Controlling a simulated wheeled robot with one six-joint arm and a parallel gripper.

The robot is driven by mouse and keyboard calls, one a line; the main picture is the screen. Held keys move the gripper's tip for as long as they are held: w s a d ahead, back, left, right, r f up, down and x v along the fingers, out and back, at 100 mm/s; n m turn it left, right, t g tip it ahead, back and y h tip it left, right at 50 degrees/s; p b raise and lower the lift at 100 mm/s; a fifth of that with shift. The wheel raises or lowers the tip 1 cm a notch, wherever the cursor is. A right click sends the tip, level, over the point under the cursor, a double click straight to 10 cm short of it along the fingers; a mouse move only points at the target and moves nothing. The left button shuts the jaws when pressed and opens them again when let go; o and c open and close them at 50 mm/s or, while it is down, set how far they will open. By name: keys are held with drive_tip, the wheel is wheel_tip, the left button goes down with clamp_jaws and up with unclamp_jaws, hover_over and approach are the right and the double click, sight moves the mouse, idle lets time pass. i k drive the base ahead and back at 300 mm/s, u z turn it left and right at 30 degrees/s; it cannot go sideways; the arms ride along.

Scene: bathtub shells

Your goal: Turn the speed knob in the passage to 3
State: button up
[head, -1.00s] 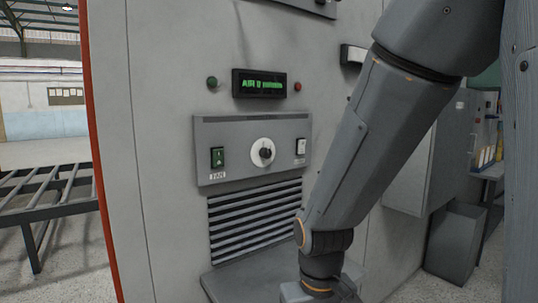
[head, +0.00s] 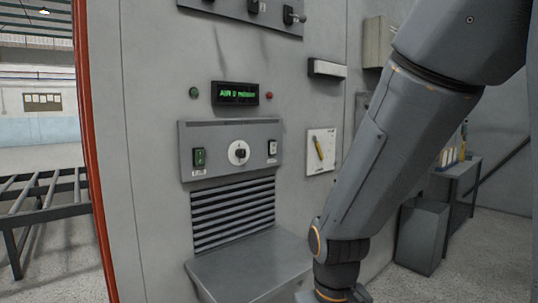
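The speed knob (head: 239,153) is a small dark knob on a round white dial, in the middle of a grey control panel (head: 218,130) on the machine wall. The numbers on the dial are too small to read. A green switch (head: 199,157) sits left of the knob and a white switch (head: 272,148) right of it. A green-lit display (head: 235,93) is above the panel; its text is not clear. My arm comes down on the right side of the head view, apart from the knob. My gripper is below the bottom edge and out of sight.
A grey ledge (head: 250,266) juts out below the louvred vent (head: 232,215). A white plate with a yellow handle (head: 320,151) is on the wall to the right. A grey bin (head: 422,238) stands on the floor at right, and a roller frame (head: 40,190) is at left.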

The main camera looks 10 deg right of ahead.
sight(240, 153)
drive_tip(key=z, duration=0.35)
drive_tip(key=i, duration=0.65)
drive_tip(key=u, duration=1.25)
